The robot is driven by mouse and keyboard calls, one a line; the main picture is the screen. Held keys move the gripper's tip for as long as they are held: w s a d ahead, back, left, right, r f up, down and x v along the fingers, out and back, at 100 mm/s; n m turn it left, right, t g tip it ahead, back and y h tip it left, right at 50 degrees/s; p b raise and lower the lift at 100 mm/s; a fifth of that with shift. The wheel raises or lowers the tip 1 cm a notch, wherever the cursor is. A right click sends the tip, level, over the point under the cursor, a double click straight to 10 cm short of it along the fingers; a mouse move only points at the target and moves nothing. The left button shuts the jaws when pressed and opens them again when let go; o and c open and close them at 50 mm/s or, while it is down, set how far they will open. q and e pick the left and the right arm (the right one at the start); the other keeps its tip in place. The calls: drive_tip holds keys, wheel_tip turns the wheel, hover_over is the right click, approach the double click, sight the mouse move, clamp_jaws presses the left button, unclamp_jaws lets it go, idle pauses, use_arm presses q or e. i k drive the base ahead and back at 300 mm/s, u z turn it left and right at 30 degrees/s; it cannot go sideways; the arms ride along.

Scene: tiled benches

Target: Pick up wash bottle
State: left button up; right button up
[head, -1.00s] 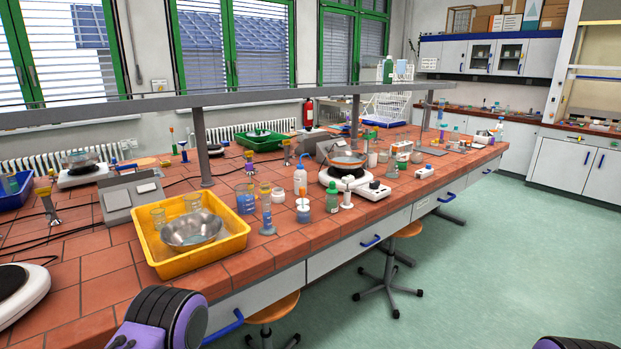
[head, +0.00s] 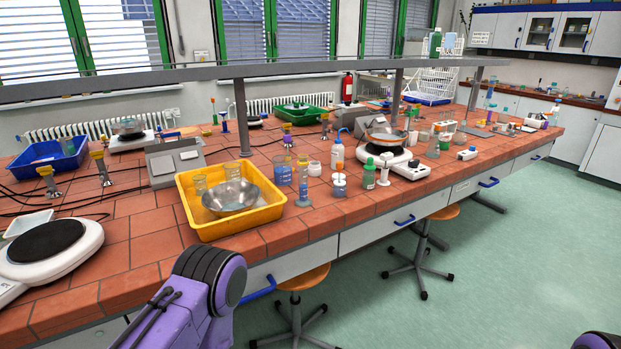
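The wash bottle (head: 337,154), a small white bottle with a bent blue spout, stands upright on the tiled bench (head: 160,243) right of centre. It stands behind a small clear bottle with a white top (head: 339,186) and left of a white hotplate (head: 386,154). Neither of my grippers is in view. Purple and black parts of my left arm show at the bottom left, in front of the bench edge. A small purple part of my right arm shows in the bottom right corner. Both are well apart from the bottle.
A yellow tray (head: 237,227) with a metal bowl (head: 231,197) stands left of the bottle. Glassware and a green bottle (head: 369,174) crowd around it. A shelf (head: 200,76) on posts runs above the bench. Stools (head: 305,278) stand below the front edge. Open floor lies at right.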

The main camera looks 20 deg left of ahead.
sight(338, 149)
drive_tip(key=z, duration=0.35)
drive_tip(key=i, duration=1.2)
drive_tip(key=z, duration=0.1)
